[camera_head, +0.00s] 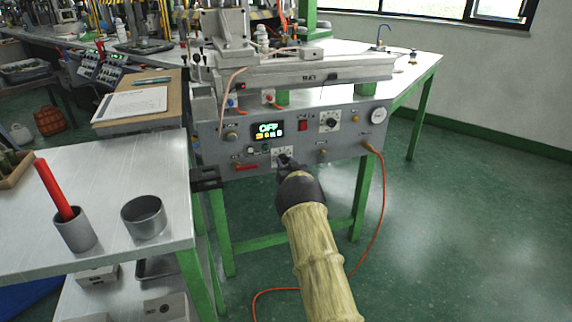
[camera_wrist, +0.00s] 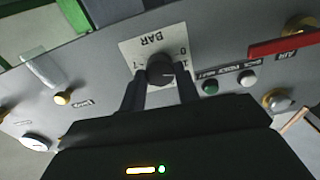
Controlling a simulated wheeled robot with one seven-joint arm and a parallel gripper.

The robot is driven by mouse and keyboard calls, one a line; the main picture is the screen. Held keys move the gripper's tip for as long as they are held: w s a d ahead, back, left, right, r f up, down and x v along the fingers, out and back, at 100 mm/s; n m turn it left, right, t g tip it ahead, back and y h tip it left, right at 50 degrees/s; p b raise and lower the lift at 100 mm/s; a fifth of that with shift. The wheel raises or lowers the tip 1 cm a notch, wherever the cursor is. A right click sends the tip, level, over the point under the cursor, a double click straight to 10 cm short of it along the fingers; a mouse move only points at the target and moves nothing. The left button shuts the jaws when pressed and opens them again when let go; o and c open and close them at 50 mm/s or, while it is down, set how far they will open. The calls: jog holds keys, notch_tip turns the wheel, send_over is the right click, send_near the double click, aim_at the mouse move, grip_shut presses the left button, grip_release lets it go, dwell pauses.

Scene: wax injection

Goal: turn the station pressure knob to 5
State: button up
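My gripper (camera_wrist: 161,80) has one dark finger on each side of the knob. The fingertips are very close to its sides; I cannot tell whether they touch. The knob's pointer and setting are not readable.
A lit display (camera_head: 268,129) reading OFF is just above. A red button (camera_head: 303,125), another dial (camera_head: 330,121) and a gauge (camera_head: 378,115) are to the right. A red handle (camera_wrist: 285,46) is beside my gripper. An orange hose (camera_head: 381,190) hangs from the panel's right.

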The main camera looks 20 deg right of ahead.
jog(key=c, duration=0.4)
jog(key=shift+r+m+p, duration=0.1)
jog(key=shift+m+p, duration=0.2)
jog(key=shift+m, duration=0.1)
jog(key=m+p, duration=0.2)
jog(key=m, duration=0.2)
jog(key=shift+d, duration=0.15)
jog(key=m+p, duration=0.1)
jog(key=m, duration=0.5)
jog(key=shift+m, duration=0.4)
jog(key=m, duration=0.2)
jog(key=m+b, duration=0.1)
jog(key=m, duration=0.3)
jog(key=shift+f, duration=0.25)
jog(key=m+b, duration=0.2)
jog(key=m, duration=0.4)
jog(key=shift+b, duration=0.35)
